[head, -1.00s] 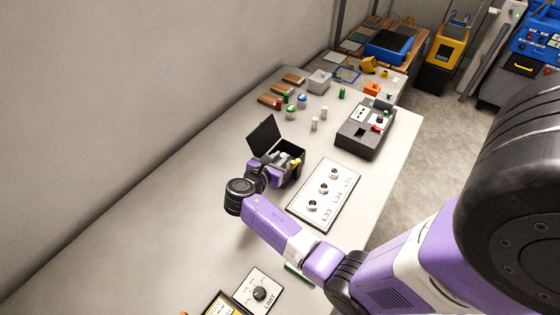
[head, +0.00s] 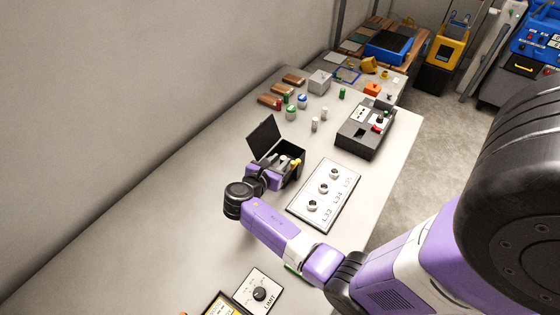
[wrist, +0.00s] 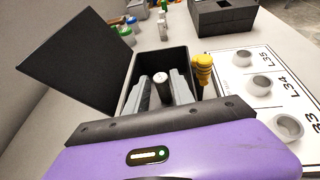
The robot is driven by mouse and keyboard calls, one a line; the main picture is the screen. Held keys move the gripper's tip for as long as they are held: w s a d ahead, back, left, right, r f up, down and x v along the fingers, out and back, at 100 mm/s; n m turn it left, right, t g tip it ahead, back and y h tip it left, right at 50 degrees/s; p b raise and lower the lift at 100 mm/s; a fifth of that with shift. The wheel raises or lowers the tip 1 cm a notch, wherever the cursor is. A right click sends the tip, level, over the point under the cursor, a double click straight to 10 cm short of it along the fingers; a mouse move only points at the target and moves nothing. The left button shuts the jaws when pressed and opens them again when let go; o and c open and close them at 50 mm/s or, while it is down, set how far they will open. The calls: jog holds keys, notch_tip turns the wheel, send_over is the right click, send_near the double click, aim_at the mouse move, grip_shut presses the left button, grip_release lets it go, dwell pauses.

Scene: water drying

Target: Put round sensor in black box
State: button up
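The black box (head: 292,172) stands on the table with its lid (head: 264,136) raised; the wrist view shows the box (wrist: 178,58) and the upright lid (wrist: 78,62) at left. My gripper (head: 278,165) is pointed into the box opening. In the wrist view its two grey fingers (wrist: 161,88) sit on either side of a small cylinder with a pale round top, which looks like the round sensor (wrist: 160,77). The fingers appear closed on it. Its lower end is hidden. A yellow-handled tool (wrist: 203,72) stands at the box's right side.
A white panel with round sockets L33, L34, L35 (head: 345,178) lies right of the box. A dark control box (head: 368,128) and small white cylinders (head: 315,124) stand farther back. The wall runs along the left. The table left of my arm is clear.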

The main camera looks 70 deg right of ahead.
jog(key=v, duration=1.1)
jog(key=shift+a+b, duration=0.15)
jog(key=shift+b, duration=0.25)
